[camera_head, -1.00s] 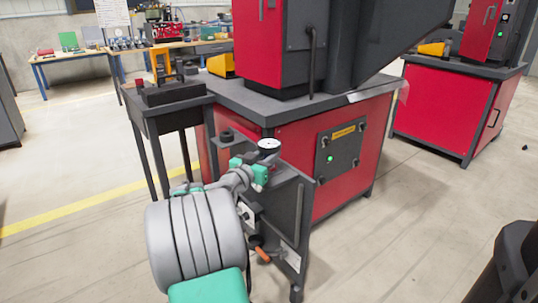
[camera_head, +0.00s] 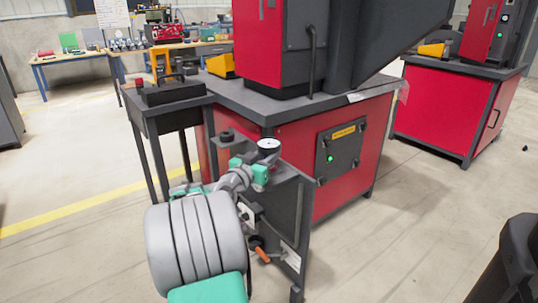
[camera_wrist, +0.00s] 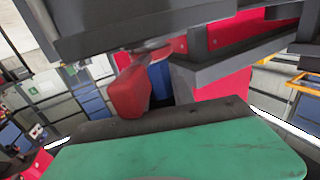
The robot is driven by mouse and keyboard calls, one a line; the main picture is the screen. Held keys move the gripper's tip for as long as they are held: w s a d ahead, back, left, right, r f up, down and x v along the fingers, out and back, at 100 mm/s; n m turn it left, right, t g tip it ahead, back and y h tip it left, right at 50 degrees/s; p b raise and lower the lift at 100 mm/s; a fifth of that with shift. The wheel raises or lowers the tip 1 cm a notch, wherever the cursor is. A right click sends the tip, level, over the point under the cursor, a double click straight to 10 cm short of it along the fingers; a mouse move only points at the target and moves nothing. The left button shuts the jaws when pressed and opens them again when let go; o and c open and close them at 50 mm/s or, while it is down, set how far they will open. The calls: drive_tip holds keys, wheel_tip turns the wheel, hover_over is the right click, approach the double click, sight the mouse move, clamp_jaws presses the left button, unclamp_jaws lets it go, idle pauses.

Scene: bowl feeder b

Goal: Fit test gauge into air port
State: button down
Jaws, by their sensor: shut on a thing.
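The test gauge (camera_head: 268,145) is round with a white dial and a dark rim, its face turned up. My gripper (camera_head: 261,170), with green-covered fingers, is shut on the gauge from below the dial, beside the dark stand (camera_head: 288,212) at the front of the red machine. The gauge's lower end is hidden by the fingers and the arm. The air port cannot be picked out with certainty. In the wrist view a green part of my gripper fills the lower middle, and the gauge is not clearly seen.
An orange lever (camera_head: 260,252) sticks out low on the stand. A dark knob (camera_head: 227,137) sits left of the gauge. The red machine (camera_head: 340,178) with a control panel (camera_head: 341,152) stands behind. A small dark table (camera_head: 170,96) is at left.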

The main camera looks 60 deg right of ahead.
drive_tip(key=shift+f, duration=0.3)
drive_tip(key=c, duration=1)
unclamp_jaws()
drive_tip(key=shift+a, duration=0.15)
